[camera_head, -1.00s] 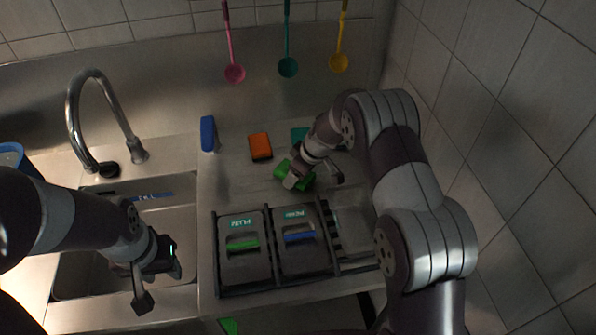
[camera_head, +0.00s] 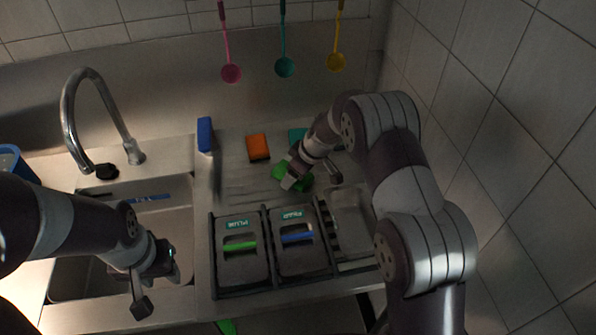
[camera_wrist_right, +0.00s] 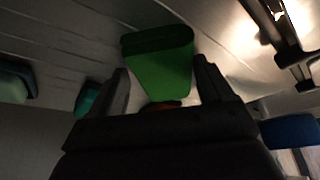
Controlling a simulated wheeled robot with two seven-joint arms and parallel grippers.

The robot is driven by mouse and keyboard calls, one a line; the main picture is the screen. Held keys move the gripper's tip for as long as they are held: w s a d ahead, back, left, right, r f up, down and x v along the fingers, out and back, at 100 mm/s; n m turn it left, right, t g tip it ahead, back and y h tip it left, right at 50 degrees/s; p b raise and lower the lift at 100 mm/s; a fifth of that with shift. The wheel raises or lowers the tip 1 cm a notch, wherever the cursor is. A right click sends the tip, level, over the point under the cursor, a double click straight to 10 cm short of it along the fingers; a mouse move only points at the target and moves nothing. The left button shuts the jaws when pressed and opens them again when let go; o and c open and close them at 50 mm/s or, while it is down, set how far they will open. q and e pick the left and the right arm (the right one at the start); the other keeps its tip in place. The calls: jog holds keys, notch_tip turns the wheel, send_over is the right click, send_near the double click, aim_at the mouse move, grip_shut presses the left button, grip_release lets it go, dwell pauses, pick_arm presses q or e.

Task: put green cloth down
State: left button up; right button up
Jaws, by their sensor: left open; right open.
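The green cloth (camera_head: 279,171), a thick block-like piece, lies on the metal drainboard under my right gripper (camera_head: 312,181), which partly hides it. In the right wrist view the green cloth (camera_wrist_right: 160,72) sits between the two spread fingers of the right gripper (camera_wrist_right: 166,85), with visible gaps at its sides. The right gripper is open. My left gripper (camera_head: 158,285) is open and empty over the front of the sink.
An orange block (camera_head: 258,147), a teal block (camera_head: 297,135) and a blue block (camera_head: 205,134) are behind. A dark rack (camera_head: 268,250) with two lidded containers stands in front. The sink (camera_head: 75,290) and faucet (camera_head: 70,110) are left; a tiled wall (camera_head: 520,150) is right.

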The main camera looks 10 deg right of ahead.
jog(key=shift+s+a+f+g+p, duration=0.1)
jog(key=shift+s+a+g+p, duration=0.15)
jog(key=shift+s+p, duration=0.4)
jog(key=shift+w+d+r, duration=0.15)
jog(key=shift+w+r, duration=0.05)
jog(key=shift+r, duration=0.1)
jog(key=b+v, duration=0.1)
jog(key=v, duration=1)
jog(key=s+m+h, duration=0.1)
jog(key=s+m, duration=0.1)
jog(key=s, duration=0.6)
jog(key=s+d+m+g+h, duration=0.1)
jog(key=s+m, duration=0.2)
jog(key=s, duration=0.4)
jog(key=s+d+m+h, duration=0.1)
jog(key=s+m, duration=0.2)
jog(key=s, duration=0.5)
jog(key=shift+s+d+g, duration=0.25)
jog(key=shift+s+g, duration=0.1)
jog(key=shift+s+d+f+m, duration=0.1)
jog(key=shift+s+f+m, duration=0.05)
jog(key=shift+s+m, duration=0.2)
jog(key=shift+w+f, duration=0.1)
jog(key=shift+w, duration=0.15)
